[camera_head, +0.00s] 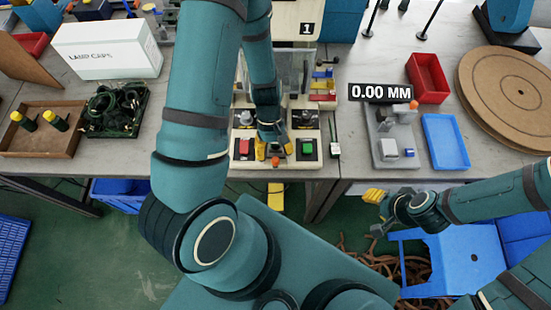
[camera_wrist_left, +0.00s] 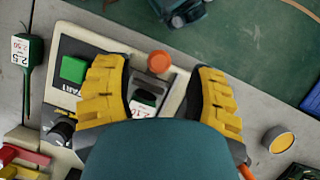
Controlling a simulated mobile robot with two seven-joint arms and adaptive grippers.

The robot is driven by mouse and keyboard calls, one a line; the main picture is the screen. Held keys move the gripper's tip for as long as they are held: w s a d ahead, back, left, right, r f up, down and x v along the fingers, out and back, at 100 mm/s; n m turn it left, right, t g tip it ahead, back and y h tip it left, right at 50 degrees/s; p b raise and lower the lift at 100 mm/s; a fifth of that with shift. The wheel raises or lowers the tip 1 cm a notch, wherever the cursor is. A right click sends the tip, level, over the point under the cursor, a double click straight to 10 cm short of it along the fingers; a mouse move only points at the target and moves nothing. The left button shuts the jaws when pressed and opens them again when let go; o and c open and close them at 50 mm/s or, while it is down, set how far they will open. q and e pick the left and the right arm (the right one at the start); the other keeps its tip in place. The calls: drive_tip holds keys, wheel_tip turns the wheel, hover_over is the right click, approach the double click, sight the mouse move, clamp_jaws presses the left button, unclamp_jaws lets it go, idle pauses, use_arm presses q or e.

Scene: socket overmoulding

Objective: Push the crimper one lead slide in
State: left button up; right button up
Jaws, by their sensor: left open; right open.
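The crimper, marked 1 (camera_head: 306,28), stands at the table's front middle, with a cream base carrying a red button (camera_head: 245,147) and a green START button (camera_head: 307,148). My left gripper (camera_head: 274,150) is open over the front of this base, between the buttons. In the left wrist view its yellow fingers (camera_wrist_left: 160,95) stand apart on either side of a grey strip with a dark green labelled piece (camera_wrist_left: 145,100) and a round orange knob (camera_wrist_left: 158,62). I cannot tell whether they touch. The palm hides part of the strip. My right gripper (camera_head: 376,207) is open, empty, off the table's front edge.
A green tagged piece (camera_head: 335,149) lies right of the base. Further right are a grey gauge (camera_head: 388,140) reading 0.00 MM, a blue tray (camera_head: 445,141) and a red bin (camera_head: 428,78). On the left are a white LAMP CAPS box (camera_head: 106,50) and a wooden tray (camera_head: 42,150).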

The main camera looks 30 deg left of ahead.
sight(275, 159)
use_arm(q)
drive_tip(key=shift+x, duration=1.6)
clamp_jaws()
